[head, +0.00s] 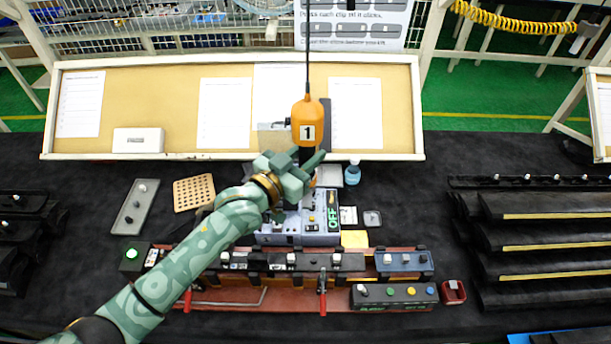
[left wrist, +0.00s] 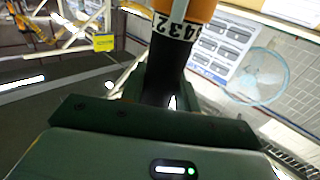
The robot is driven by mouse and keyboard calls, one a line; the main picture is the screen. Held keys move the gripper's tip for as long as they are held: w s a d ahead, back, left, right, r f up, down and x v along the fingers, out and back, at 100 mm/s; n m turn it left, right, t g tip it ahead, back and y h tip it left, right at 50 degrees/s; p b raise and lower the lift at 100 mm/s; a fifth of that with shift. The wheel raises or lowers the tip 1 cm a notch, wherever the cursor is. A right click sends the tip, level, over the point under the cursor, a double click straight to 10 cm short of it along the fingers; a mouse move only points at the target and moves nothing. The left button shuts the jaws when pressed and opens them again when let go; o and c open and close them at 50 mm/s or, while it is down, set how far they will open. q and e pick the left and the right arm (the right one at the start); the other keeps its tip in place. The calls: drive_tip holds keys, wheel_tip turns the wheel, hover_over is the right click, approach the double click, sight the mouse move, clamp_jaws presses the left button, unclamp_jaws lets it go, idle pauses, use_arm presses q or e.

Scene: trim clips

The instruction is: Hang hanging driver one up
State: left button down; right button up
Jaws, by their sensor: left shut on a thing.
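Hanging driver one (head: 308,122) is an orange power driver with a black lower body and a white label reading 1. It hangs upright from a thin dark cord in the middle of the head view. My left gripper (head: 306,164) is shut around its black lower part, above the grey control box (head: 300,222). In the left wrist view the driver's black body (left wrist: 166,75) rises from between my fingers, with its orange part at the top edge. The driver's tip is mostly hidden behind my gripper. My right gripper is not in view.
A red-based fixture with a long dark trim strip (head: 290,262) lies in front of the box. A pegboard (head: 194,194) and grey tray (head: 135,207) lie to the left, a blue bottle (head: 352,173) to the right. Dark trim racks (head: 550,235) stand at far right.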

sight(301, 158)
use_arm(q)
drive_tip(key=shift+f, duration=0.1)
unclamp_jaws()
idle(0.5)
idle(0.5)
drive_tip(key=shift+s+a+r+p, duration=0.2)
drive_tip(key=shift+s+a+p, duration=0.15)
drive_tip(key=shift+s+a, duration=0.15)
drive_tip(key=shift+s+a+r+p, duration=0.15)
drive_tip(key=shift+s+a+p, duration=0.2)
drive_tip(key=shift+s, duration=0.1)
drive_tip(key=shift+s+a, duration=0.45)
drive_tip(key=shift+s, duration=0.1)
drive_tip(key=r+v, duration=0.1)
drive_tip(key=v, duration=0.5)
drive_tip(key=shift+r, duration=0.2)
